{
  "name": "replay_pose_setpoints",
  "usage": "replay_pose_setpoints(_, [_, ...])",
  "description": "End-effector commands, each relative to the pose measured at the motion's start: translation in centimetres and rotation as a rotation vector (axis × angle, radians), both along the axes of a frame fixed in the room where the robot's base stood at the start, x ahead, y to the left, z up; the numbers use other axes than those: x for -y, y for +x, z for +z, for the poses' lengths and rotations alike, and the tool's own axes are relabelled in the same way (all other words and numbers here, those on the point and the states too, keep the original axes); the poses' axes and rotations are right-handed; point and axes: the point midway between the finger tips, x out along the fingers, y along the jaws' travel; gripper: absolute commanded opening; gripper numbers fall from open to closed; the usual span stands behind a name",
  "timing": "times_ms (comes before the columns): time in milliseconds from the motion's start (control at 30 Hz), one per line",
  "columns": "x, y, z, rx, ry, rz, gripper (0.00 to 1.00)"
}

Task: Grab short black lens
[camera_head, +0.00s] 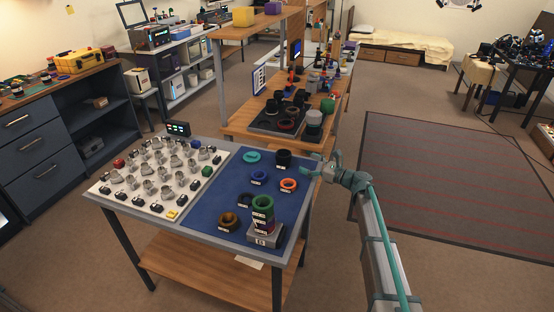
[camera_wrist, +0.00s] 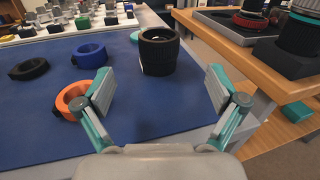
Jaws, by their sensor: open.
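The short black lens (camera_head: 283,158) stands upright on the blue mat (camera_head: 222,196), near the far right corner of the table. In the wrist view the lens (camera_wrist: 158,54) is a black ribbed cylinder with an open top, ahead of my gripper (camera_wrist: 160,90) and roughly centred between its fingers. My gripper (camera_head: 318,168) is open and empty, just right of the lens at the table's edge. The fingers are apart from the lens.
An orange ring (camera_head: 289,185), a blue ring (camera_head: 259,178) and a teal ring (camera_head: 251,157) lie nearby on the mat. A wooden bench (camera_wrist: 225,32) borders the table at the right.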

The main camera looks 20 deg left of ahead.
Motion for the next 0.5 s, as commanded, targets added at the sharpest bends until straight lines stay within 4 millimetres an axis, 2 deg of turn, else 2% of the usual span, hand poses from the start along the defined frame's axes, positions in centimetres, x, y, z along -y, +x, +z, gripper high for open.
replay_pose_setpoints(400, [-5.0, 1.0, 0.1, -0.001, 0.001, 0.002, 0.95])
replay_pose_setpoints(500, [-5.5, 1.1, 0.0, -0.001, 0.001, 0.001, 0.95])
